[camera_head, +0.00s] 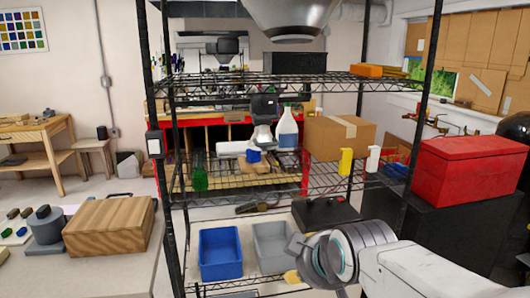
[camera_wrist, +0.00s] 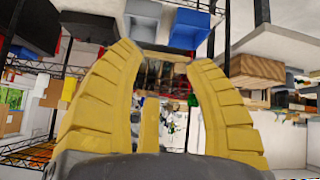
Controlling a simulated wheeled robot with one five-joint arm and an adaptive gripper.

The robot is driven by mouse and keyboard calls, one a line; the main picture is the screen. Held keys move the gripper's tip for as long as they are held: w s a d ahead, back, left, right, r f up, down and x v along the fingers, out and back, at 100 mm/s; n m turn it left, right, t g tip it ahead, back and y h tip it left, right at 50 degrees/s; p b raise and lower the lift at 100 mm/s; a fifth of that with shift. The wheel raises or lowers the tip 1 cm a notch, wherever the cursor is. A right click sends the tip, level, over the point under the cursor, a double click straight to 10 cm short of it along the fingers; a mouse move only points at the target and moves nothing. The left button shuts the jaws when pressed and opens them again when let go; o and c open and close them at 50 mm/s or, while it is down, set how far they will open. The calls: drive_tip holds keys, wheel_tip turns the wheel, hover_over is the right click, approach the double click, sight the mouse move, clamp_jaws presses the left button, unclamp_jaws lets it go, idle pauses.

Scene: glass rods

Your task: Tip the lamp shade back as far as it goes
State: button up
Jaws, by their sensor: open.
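My gripper (camera_head: 292,262) shows at the lower middle of the head view, in front of the wire rack's lower shelf. No lamp shows clearly in the wrist view.
The black wire rack (camera_head: 270,84) stands ahead. A blue bin (camera_head: 220,254) and a grey bin (camera_head: 272,246) sit on its lower shelf. A cardboard box (camera_head: 340,137) and white bottle (camera_head: 287,128) stand higher. A red toolbox (camera_head: 468,172) is right; a wooden block (camera_head: 109,227) is left.

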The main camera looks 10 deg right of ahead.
drive_tip(key=w+r+n+t+b, duration=0.2)
drive_tip(key=w+n+t, duration=0.1)
drive_tip(key=w, duration=0.6)
drive_tip(key=w+r+n+t+b, duration=0.2)
drive_tip(key=w+r+n, duration=0.1)
drive_tip(key=w, duration=0.6)
drive_tip(key=n+t+b, duration=0.4)
drive_tip(key=n+t, duration=0.3)
approach(266, 144)
drive_tip(key=f+x, duration=0.1)
drive_tip(key=x, duration=0.2)
drive_tip(key=shift+r+p+x, duration=0.25)
drive_tip(key=shift+p+x, duration=0.7)
drive_tip(key=shift+x, duration=0.95)
drive_tip(key=shift+r+p+x, duration=0.2)
drive_tip(key=shift+p+x, duration=0.7)
drive_tip(key=shift+x, duration=1.05)
drive_tip(key=shift+o, duration=0.2)
drive_tip(key=shift+s, duration=0.15)
clamp_jaws()
